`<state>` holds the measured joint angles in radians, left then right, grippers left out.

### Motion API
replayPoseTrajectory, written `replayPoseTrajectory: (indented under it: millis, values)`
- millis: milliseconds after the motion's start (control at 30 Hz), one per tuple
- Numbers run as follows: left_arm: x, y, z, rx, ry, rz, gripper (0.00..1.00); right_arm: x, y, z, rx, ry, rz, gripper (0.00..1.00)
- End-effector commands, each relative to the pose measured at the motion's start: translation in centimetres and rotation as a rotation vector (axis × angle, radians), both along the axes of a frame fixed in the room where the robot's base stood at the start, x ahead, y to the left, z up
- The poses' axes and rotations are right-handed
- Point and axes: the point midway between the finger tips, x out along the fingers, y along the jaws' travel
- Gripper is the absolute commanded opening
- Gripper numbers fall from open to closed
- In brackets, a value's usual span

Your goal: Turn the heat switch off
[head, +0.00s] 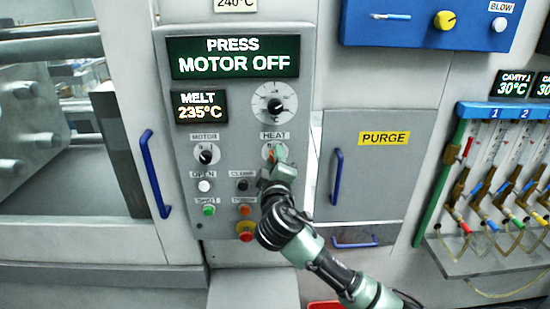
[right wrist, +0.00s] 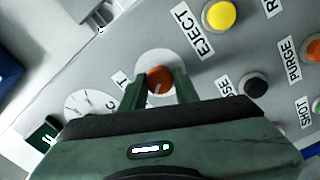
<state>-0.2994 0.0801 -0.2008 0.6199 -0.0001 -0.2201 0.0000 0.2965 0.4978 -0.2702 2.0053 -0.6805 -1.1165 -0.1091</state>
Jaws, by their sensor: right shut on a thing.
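The heat switch is an orange-red knob (right wrist: 158,77) with a pale pointer line, on a light round plate. It sits under the HEAT label on the grey control panel (head: 226,105). In the head view my right gripper (head: 277,157) covers most of it. In the right wrist view my right gripper (right wrist: 158,92) has its two green fingers on either side of the knob, closed on it. The knob's marks are mostly hidden, so I cannot tell its exact setting. The left gripper is not in view.
The black motor switch (head: 206,154) is left of the heat switch, the large dial (head: 275,104) above. Several push buttons lie below, including a yellow one (right wrist: 221,16) and a black one (right wrist: 256,87). The display (head: 233,57) reads PRESS MOTOR OFF; the melt display (head: 200,106) reads 235°C.

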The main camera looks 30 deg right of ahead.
Motion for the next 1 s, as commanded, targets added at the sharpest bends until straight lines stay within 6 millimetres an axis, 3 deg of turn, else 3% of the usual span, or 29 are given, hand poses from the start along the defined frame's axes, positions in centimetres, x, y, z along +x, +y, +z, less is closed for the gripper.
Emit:
replayPoseTrajectory:
  millis: [400,433,500,867,1000]
  values:
    - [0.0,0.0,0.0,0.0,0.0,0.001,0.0,0.0,0.1,-0.2,-0.007,0.008,0.001,0.0]
    - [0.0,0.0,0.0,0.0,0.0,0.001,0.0,0.0,0.1,-0.2,-0.007,0.008,0.001,0.33]
    - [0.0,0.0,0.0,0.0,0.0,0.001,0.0,0.0,0.1,-0.2,-0.007,0.008,0.001,0.52]
    - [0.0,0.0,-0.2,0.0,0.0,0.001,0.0,-0.2,0.2,-0.2,-0.006,0.004,0.001,0.52]
    - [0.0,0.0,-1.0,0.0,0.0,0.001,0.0,-1.6,1.1,-0.5,-0.004,0.003,0.003,0.52]
